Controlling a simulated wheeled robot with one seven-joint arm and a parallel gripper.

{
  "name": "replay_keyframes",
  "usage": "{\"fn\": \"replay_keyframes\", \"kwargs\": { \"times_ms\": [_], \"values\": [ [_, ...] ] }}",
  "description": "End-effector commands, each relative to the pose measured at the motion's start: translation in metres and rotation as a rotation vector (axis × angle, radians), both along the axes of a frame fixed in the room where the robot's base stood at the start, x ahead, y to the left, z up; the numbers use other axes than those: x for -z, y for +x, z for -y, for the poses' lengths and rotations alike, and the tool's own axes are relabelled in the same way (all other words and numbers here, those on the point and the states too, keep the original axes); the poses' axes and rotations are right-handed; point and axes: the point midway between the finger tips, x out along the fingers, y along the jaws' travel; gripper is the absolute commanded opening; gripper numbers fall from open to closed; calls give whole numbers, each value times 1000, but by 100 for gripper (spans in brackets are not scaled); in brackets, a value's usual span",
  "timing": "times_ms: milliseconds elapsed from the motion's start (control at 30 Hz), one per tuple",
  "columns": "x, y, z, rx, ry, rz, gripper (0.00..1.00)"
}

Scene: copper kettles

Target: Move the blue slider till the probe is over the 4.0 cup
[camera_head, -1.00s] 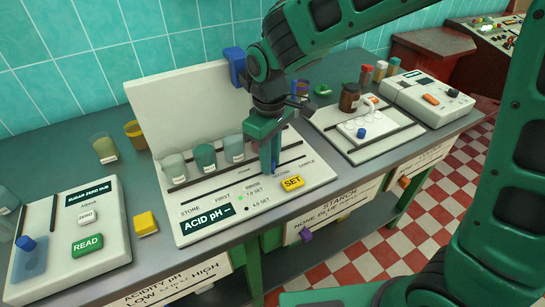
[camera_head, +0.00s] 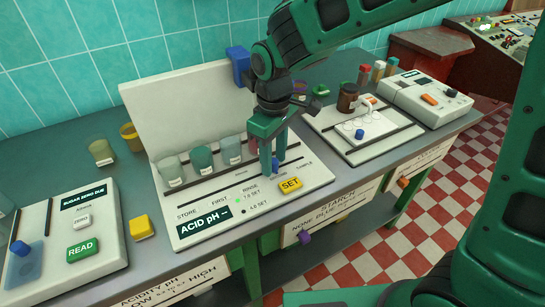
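The acid pH unit (camera_head: 185,237) stands mid-bench, with labels STORE, FIRST, RINSE, SAMPLE and lines for 7.0 SET and 4.0 SET. The blue slider (camera_head: 275,165) shows as a small blue knob low beside my fingers, near the right part of the front slot. My gripper (camera_head: 273,158) points down over the slot, its two fingers apart with the knob low between them; contact is unclear. Grey-green cups (camera_head: 171,170), (camera_head: 202,159), (camera_head: 231,150) stand in a row behind. A blue block (camera_head: 238,65) sits atop the back panel; the probe tip is hidden, and I cannot tell which cup it is over.
A yellow SET button (camera_head: 290,185) lies just right of my gripper. A yellow block (camera_head: 142,228) and the sugar unit (camera_head: 105,250) are to the left. The starch unit (camera_head: 370,150) and a brown jar (camera_head: 348,98) are to the right. The bench front edge is close.

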Motion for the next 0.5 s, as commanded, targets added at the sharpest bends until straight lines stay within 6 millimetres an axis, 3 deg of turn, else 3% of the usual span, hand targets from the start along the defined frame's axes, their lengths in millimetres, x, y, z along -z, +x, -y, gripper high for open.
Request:
{"fn": "replay_keyframes", "kwargs": {
  "times_ms": [167, 500],
  "values": [
    [-21, 1, 0, 1, 3, 4, 39],
    [-83, 1, -1, -1, 3, 4, 39]
  ]
}}
